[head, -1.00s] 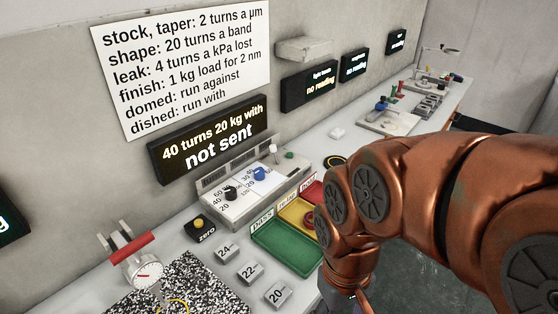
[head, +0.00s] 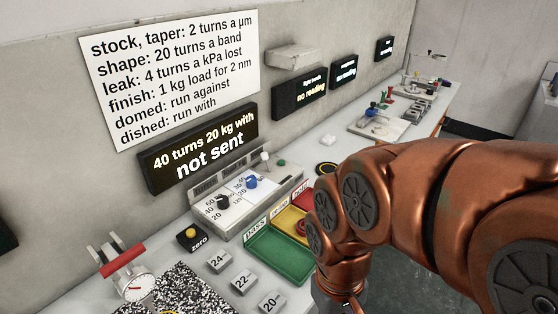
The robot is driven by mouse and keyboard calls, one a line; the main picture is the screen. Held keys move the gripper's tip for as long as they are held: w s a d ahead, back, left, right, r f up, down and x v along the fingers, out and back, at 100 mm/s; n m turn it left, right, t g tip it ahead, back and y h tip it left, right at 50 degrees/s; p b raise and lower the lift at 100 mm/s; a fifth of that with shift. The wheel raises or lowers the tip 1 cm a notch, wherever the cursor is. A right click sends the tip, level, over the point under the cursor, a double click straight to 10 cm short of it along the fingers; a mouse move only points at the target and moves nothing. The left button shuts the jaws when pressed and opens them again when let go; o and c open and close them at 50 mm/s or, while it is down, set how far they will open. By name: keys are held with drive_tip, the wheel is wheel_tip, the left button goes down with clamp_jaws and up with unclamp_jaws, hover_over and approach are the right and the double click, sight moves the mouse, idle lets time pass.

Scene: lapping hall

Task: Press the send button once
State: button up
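A control panel (head: 232,212) stands against the wall, with a black knob (head: 222,202), a blue knob (head: 251,182) and a white-tipped switch (head: 265,156). A small green button (head: 281,162) sits at its far right end; I cannot read a label on it, so I cannot tell if it is the send button. The display (head: 200,150) above reads "40 turns 20 kg with not sent". My copper arm comes in from the right and bends down in front of the panel's right side. My gripper is below the picture's edge, out of sight.
Green (head: 278,256), yellow and red trays lie before the panel, partly behind my arm. A yellow button marked zero (head: 191,233), several numbered blocks (head: 243,281), a dial gauge (head: 133,287) and a speckled plate (head: 190,293) are on the left.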

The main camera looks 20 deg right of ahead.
clamp_jaws()
idle(1.2)
